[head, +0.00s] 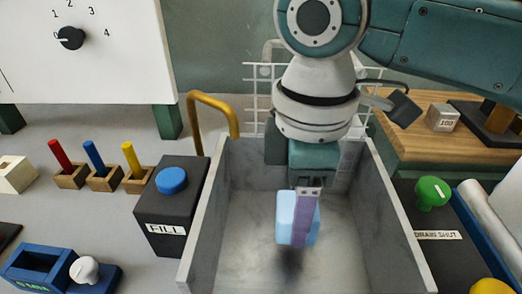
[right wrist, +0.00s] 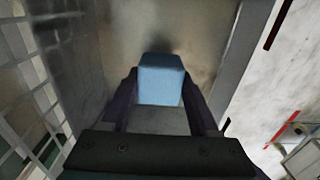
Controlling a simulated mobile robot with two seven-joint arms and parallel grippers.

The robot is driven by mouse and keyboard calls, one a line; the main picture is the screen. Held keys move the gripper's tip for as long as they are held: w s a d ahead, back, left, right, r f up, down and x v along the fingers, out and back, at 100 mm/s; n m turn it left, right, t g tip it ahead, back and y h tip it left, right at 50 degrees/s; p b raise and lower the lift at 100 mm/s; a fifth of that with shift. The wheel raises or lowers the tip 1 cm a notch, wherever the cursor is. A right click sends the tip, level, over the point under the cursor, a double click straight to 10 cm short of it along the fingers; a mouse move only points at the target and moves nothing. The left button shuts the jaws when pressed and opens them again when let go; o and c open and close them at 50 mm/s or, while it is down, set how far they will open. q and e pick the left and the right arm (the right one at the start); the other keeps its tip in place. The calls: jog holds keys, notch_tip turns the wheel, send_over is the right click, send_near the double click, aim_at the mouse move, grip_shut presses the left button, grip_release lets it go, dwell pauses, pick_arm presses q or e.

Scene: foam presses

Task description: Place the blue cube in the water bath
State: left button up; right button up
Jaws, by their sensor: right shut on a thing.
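The light blue cube (head: 288,218) is between the fingers of my right gripper (head: 306,218), which is shut on it. The right wrist view also shows the cube (right wrist: 161,78) between both fingers of my right gripper (right wrist: 160,92). The water bath (head: 396,222) is a grey, open-topped basin with marbled walls. The cube is within the walls of the bath, with a dark shadow on the floor below it, and seems to be above the floor. I cannot tell whether there is water in the bath. My left gripper is not in view.
A black FILL box (head: 165,215) with a blue button stands left of the bath. A green knob (head: 432,192) by a DRAIN SHUT label is on the right. A yellow pipe (head: 213,108) and a white wire rack (head: 262,88) are at the back. Coloured sticks in wooden blocks (head: 104,178) stand left.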

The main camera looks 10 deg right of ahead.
jog(key=shift+f+b, duration=0.3)
jog(key=shift+f, duration=1.7)
jog(key=o, duration=1.3)
jog(key=shift+f, duration=0.1)
notch_tip(320, 180, up, 12)
jog(key=shift+r+p, duration=0.15)
jog(key=shift+p, duration=0.8)
